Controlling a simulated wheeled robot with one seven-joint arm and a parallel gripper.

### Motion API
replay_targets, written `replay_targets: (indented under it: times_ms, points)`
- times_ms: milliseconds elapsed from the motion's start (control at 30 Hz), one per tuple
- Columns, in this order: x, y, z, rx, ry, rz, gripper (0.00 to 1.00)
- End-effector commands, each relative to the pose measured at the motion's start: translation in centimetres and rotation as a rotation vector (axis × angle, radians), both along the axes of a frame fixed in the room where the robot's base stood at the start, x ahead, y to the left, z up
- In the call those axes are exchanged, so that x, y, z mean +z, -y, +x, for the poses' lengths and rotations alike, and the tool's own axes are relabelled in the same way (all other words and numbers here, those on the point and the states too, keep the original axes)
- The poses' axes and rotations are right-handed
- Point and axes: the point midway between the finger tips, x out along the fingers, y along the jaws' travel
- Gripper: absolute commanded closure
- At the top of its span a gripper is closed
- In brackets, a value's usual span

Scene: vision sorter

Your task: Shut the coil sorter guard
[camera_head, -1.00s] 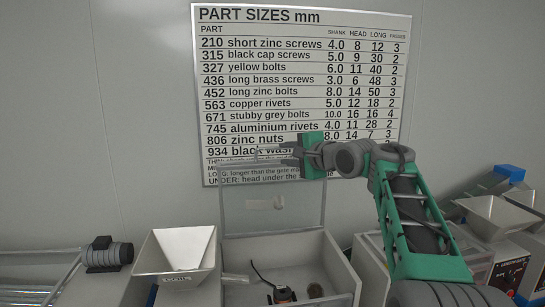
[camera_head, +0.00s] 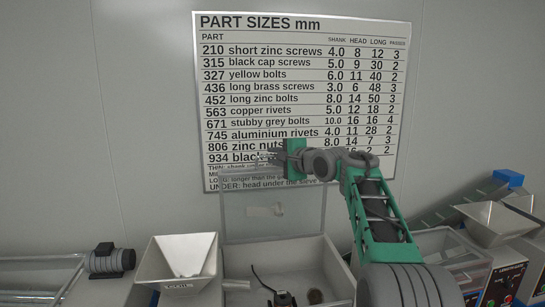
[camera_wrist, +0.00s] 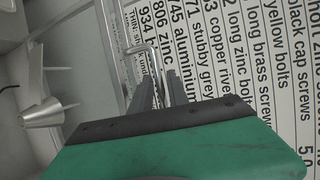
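The coil sorter guard (camera_head: 300,210) is a clear, framed panel standing raised along the back of the open sorter box (camera_head: 338,268). My gripper (camera_head: 268,157) is in front of the wall chart at the guard's top edge. In the wrist view my two dark fingers (camera_wrist: 158,92) are apart, and a thin bent metal bar (camera_wrist: 152,58), apparently the guard's handle, runs between them. I cannot tell whether the fingers touch it. A cream hopper (camera_head: 178,262), labelled COIL in the earlier view, stands left of the box.
A dark cylindrical motor (camera_head: 110,260) and rails lie at the left. Another hopper (camera_head: 495,222) and sorter machines stand at the right. A cable and small parts lie inside the box. The size chart (camera_head: 300,60) hangs on the wall behind.

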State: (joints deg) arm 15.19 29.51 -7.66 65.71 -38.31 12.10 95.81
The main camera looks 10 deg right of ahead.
Motion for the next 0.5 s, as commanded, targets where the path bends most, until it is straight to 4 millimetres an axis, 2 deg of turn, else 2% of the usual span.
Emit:
replay_targets:
  times_ms: [33, 233, 500]
  points:
    - [-0.01, -0.03, -0.01, 0.0, 0.0, 0.0, 0.84]
    - [-0.01, -0.06, -0.02, 0.001, 0.0, 0.0, 1.0]
    - [-0.03, -0.06, -0.02, 0.001, -0.001, 0.0, 1.0]
